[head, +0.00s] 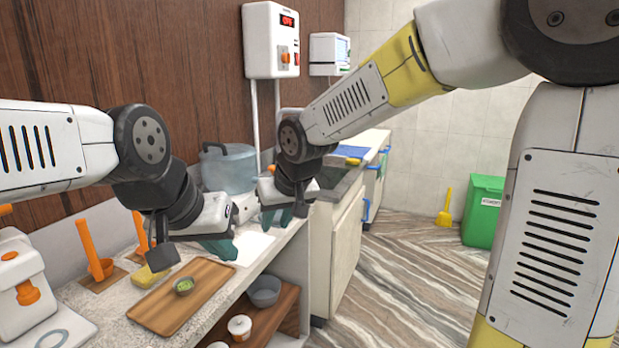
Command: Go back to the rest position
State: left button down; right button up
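My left gripper (194,254) hangs above the counter (105,305), over the back part of the wooden board (203,277). Its dark finger and teal-tipped finger are apart, with nothing visible between them.
Orange utensils (92,252) stand at left. A shelf below holds a grey bowl (264,291) and jars. A control box (271,40) hangs on the wall.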

jog(key=s+d+r+m, duration=0.2)
jog(key=s+d, duration=0.5)
jog(key=d, duration=0.3)
jog(key=s+d+r+m+t+h, duration=0.1)
jog(key=s+d+r+m, duration=0.1)
jog(key=s+d, duration=0.6)
jog(key=d, duration=0.3)
jog(key=shift+s+d+m, duration=0.25)
jog(key=shift+d+m, duration=0.05)
